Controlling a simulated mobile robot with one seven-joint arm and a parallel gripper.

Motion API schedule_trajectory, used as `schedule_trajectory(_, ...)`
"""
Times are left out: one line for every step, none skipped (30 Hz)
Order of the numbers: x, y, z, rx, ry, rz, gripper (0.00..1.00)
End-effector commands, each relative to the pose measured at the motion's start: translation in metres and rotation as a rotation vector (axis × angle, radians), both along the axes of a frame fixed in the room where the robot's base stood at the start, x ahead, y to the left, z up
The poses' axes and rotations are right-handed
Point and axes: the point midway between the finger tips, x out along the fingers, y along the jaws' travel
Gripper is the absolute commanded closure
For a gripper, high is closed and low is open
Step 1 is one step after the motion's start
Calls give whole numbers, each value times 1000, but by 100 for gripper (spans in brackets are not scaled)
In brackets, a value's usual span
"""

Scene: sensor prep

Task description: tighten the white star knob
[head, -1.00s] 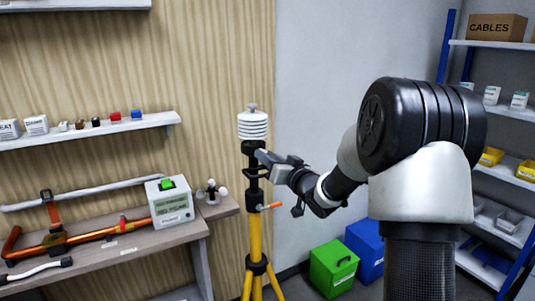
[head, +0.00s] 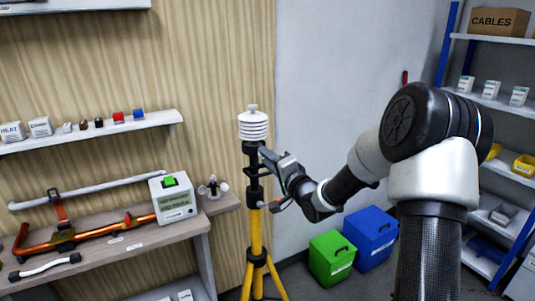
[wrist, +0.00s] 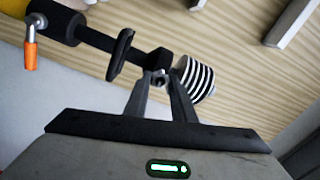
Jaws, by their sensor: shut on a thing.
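A yellow tripod (head: 256,230) with a black mast stands upright and carries a white ribbed sensor shield (head: 253,126). My gripper (head: 265,155) reaches in from the right at the black mast just below the shield. In the wrist view my gripper (wrist: 160,90) has its fingertips closed on a small pale-and-dark piece at the mast, which I take for the white star knob (wrist: 160,77). The fingers hide most of it, and its star shape cannot be made out. The shield (wrist: 198,78) is just right of the fingertips there.
An orange-tipped lever (wrist: 31,52) sticks out of the mast below the gripper. Green (head: 331,256) and blue (head: 371,238) boxes stand on the floor behind.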

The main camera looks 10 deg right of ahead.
Motion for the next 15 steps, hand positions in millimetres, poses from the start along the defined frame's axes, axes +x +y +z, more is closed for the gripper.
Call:
schedule_trajectory(0, -1, 1, 43, 17, -1, 99)
schedule_trajectory(0, 0, 1, 71, 26, 0, 99)
schedule_trajectory(0, -1, 1, 108, 37, 0, 99)
schedule_trajectory(0, -1, 2, 133, 46, -2, 99)
schedule_trajectory(0, 0, 1, 162, 55, -1, 99)
schedule_trajectory(0, 0, 1, 198, 67, -1, 99)
schedule_trajectory(0, 0, 1, 223, 75, -1, 99)
schedule_trajectory(0, 0, 1, 251, 84, -1, 99)
schedule_trajectory(-1, 0, 1, 284, 95, -2, 99)
schedule_trajectory(-1, 0, 1, 309, 104, -1, 99)
schedule_trajectory(-1, 0, 1, 334, 112, -1, 99)
schedule_trajectory(-1, 0, 1, 365, 121, -1, 99)
schedule_trajectory(-1, 0, 1, 389, 129, -1, 99)
schedule_trajectory(-1, 0, 1, 409, 136, -1, 99)
schedule_trajectory(-1, 0, 1, 438, 145, 0, 99)
